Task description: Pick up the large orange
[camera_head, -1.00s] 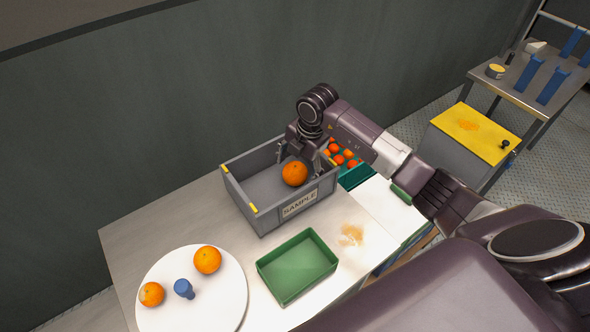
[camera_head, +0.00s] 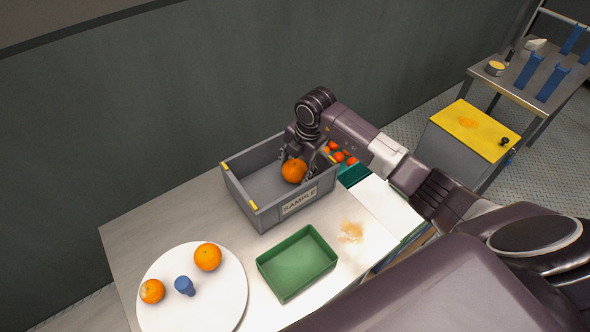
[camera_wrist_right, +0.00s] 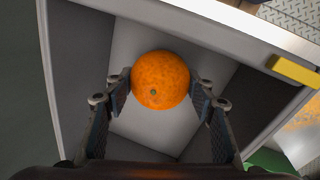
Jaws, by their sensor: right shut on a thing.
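The large orange (camera_head: 294,171) is inside the grey box marked SAMPLE (camera_head: 262,216), toward its right end. My right gripper (camera_head: 299,167) reaches down into the box with its fingers on both sides of the orange. In the right wrist view the orange (camera_wrist_right: 160,80) sits between the two fingers of the right gripper (camera_wrist_right: 160,88), which is shut on it. The bottom of the orange is hidden, so I cannot tell whether it touches the box floor. My left gripper is not in view.
An empty green tray (camera_head: 297,264) stands before the box. Small red-orange fruits (camera_head: 338,156) lie behind my right arm. A yellow-topped cabinet (camera_head: 474,130) stands right.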

